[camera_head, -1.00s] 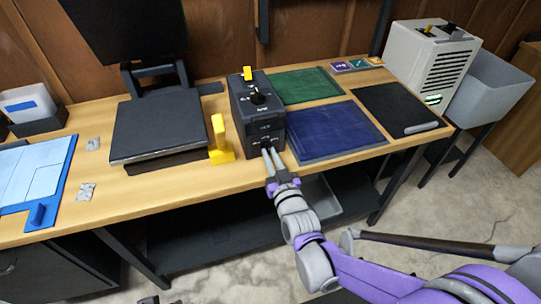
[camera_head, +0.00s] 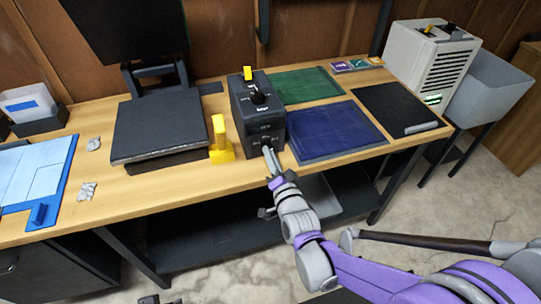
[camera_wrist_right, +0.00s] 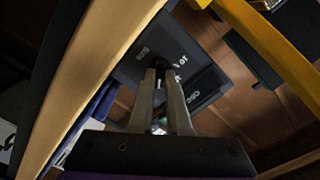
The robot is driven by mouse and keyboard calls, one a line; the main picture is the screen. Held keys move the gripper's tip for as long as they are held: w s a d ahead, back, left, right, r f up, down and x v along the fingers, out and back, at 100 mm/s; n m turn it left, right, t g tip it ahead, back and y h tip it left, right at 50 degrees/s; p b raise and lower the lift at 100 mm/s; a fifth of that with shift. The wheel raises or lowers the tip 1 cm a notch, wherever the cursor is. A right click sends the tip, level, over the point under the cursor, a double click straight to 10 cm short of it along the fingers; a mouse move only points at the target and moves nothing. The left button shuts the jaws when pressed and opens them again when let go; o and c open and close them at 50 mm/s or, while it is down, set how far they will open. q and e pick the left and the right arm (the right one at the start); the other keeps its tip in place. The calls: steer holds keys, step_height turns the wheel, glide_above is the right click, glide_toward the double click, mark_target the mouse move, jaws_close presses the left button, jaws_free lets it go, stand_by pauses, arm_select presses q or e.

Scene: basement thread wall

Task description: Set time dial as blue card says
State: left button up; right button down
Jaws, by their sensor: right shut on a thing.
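The time dial, a small dark knob (camera_wrist_right: 160,66), is on the front face of a dark machine box (camera_head: 246,100). White markings surround it in the wrist view, tilted and too small to read surely. My right gripper (camera_head: 267,152) reaches the lower front of this box, its fingers shut on the dial; the fingers also show in the wrist view (camera_wrist_right: 161,82). They hide much of the dial, so its setting cannot be read. Several small cards lie at the back right, including a purple one (camera_head: 341,66); which card is the blue one is unclear. My left gripper is not recognizable.
A yellow upright piece (camera_head: 220,140) stands just left of the box. A dark blue mat (camera_head: 335,130) and a green mat (camera_head: 303,85) lie to its right. A black flat press (camera_head: 158,127) is further left. A grey-white machine (camera_head: 430,62) stands at the far right.

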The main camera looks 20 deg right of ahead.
steer(key=shift+m, duration=0.6)
steer(key=c, duration=0.9)
jaws_free()
steer(key=shift+s, duration=0.1)
steer(key=s+p, duration=0.1)
steer(key=s, duration=0.9)
steer(key=shift+s+d, duration=0.15)
steer(key=shift+s, duration=0.2)
